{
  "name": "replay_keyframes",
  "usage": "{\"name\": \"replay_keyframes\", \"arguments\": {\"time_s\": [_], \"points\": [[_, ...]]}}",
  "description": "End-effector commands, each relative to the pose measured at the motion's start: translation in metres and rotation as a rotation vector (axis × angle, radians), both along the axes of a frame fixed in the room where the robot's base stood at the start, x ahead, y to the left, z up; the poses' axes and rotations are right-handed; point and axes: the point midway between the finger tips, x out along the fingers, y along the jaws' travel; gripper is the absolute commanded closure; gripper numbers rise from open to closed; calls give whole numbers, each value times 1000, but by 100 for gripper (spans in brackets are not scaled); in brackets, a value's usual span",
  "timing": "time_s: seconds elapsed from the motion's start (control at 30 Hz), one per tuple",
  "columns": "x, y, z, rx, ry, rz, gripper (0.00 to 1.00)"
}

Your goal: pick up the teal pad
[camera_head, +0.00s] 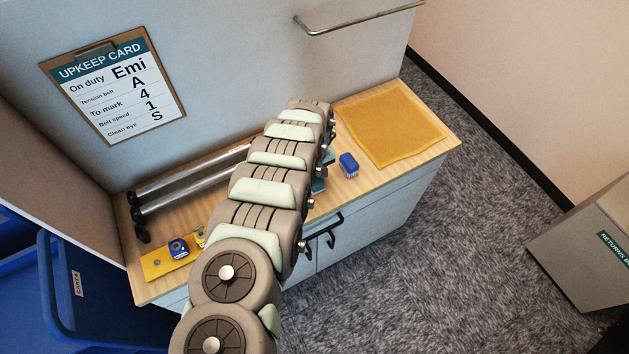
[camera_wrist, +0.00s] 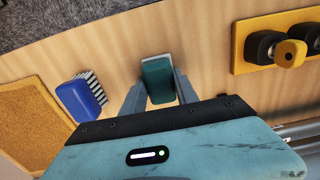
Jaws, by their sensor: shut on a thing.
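In the head view my arm covers most of the gripper, and I cannot clearly make out the pad among the teal bits beside the arm.
A blue brush (camera_head: 348,164) with pale bristles lies close beside the pad; it also shows in the wrist view (camera_wrist: 80,98). A yellow cloth (camera_head: 390,123) lies at the right. Metal rollers (camera_head: 190,180) and a yellow plate (camera_head: 163,262) lie on the left of the counter (camera_head: 437,151).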

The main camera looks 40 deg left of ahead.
Motion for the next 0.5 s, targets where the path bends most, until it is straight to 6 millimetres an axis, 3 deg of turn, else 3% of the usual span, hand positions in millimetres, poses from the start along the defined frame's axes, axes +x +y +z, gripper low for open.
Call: {"name": "replay_keyframes", "arguments": {"time_s": [0.5], "points": [[-1, -1, 13, -3, 4, -1, 100]]}}
